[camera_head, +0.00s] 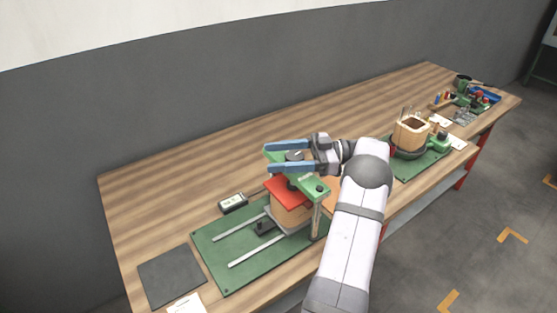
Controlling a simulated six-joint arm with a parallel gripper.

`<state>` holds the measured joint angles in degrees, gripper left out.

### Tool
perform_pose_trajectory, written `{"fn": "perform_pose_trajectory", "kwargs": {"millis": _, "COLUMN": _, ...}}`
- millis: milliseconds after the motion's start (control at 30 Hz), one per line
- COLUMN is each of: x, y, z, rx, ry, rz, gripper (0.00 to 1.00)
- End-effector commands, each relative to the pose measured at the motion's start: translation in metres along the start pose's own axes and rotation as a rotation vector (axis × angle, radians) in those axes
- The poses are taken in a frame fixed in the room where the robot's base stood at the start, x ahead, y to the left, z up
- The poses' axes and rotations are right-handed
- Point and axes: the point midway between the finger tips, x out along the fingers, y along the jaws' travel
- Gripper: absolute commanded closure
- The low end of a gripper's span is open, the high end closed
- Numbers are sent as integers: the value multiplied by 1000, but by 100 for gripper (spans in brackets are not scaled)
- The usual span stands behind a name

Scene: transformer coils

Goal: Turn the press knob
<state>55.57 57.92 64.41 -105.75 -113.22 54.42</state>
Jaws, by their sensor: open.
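The press stands on a green base plate (212,246) with two light rails, toward the left front of the table. Its green top crossbar (316,189) sits above a red plate (283,192) and a tan block (291,213). A dark round knob (294,155) with a light mark is on top of the press. My gripper (276,158) reaches in from the right with its two blue fingers apart, one on the far side and one on the near side of the knob. I cannot tell whether the fingers touch it.
A small device with a light display (233,203) lies behind the green plate. A dark mat (170,278) and white paper (187,305) lie at the left. A wooden coil form (411,133) on another green plate (418,166) and a tool tray stand at right. The back-left table is clear.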

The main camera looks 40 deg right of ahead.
Motion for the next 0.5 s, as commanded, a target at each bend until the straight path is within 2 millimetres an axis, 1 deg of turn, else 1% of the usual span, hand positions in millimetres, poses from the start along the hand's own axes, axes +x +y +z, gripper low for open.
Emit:
{"fn": "perform_pose_trajectory", "kwargs": {"millis": 167, "x": 0, "y": 0, "z": -24, "rx": -6, "ry": -2, "rz": 0, "gripper": 41}}
{"fn": "perform_pose_trajectory", "kwargs": {"millis": 267, "x": 0, "y": 0, "z": -42, "rx": -7, "ry": -2, "rz": 0, "gripper": 41}}
{"fn": "perform_pose_trajectory", "kwargs": {"millis": 300, "x": 0, "y": 0, "z": -52, "rx": -6, "ry": -2, "rz": 0, "gripper": 41}}
{"fn": "perform_pose_trajectory", "kwargs": {"millis": 400, "x": 0, "y": 0, "z": -70, "rx": -5, "ry": -2, "rz": -1, "gripper": 41}}
{"fn": "perform_pose_trajectory", "kwargs": {"millis": 500, "x": 0, "y": 0, "z": -81, "rx": 0, "ry": 0, "rz": 0, "gripper": 41}}
